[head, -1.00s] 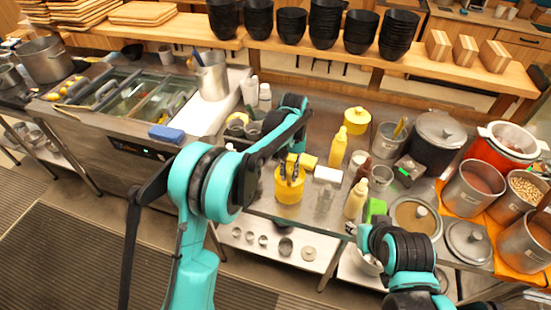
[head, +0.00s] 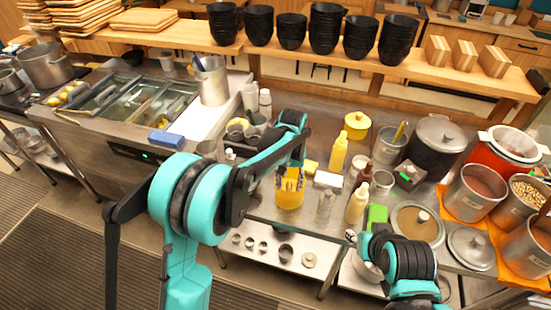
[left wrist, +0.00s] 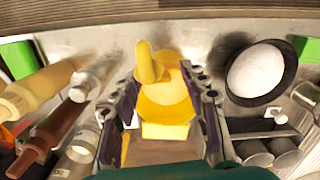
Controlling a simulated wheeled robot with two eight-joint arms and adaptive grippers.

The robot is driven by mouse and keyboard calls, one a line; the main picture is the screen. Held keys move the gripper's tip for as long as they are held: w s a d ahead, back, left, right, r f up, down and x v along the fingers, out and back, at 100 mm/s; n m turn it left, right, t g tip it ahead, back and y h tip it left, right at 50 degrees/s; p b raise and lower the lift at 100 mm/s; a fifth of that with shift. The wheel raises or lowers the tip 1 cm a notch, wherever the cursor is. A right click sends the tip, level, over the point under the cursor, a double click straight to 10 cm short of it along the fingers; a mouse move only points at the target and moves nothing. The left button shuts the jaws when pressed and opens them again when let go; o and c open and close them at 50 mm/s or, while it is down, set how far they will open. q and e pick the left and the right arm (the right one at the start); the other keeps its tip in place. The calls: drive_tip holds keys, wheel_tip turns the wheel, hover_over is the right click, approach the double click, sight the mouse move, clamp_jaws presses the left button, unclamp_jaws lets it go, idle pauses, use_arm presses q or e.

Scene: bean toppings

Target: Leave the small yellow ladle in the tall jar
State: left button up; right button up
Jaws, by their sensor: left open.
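A yellow canister (head: 289,200) stands on the steel counter. My left gripper (head: 290,180) is directly above it, jaws open and pointing down. In the left wrist view the open fingers (left wrist: 160,112) are on both sides of the yellow canister (left wrist: 172,100). A yellow rounded stick (left wrist: 148,66) rises there at the canister; I cannot tell whether it is the ladle's handle. My right gripper (head: 351,236) is low by the counter's front edge, mostly hidden.
Yellow squeeze bottles (head: 338,152), a white block (head: 327,180) and a green block (head: 377,215) stand close right of the canister. A tall steel pot (head: 211,85) with utensils stands back left. A blue sponge (head: 166,139) lies at the left counter's front edge.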

use_arm(q)
wheel_tip(320, 180, up, 12)
drive_tip(key=shift+w, duration=0.3)
idle(0.3)
drive_tip(key=shift+a, duration=0.1)
drive_tip(key=s+a+t+b, duration=0.4)
drive_tip(key=s+a, duration=0.6)
drive_tip(key=s, duration=0.1)
drive_tip(key=s+a+f+t+b, duration=0.3)
drive_tip(key=s+a+f, duration=0.3)
drive_tip(key=s+f, duration=0.3)
drive_tip(key=s+b, duration=0.1)
drive_tip(key=s, duration=0.2)
drive_tip(key=shift+s+a+f+n+t, duration=0.2)
drive_tip(key=shift+f+n+t, duration=0.1)
drive_tip(key=shift+f+t, duration=0.1)
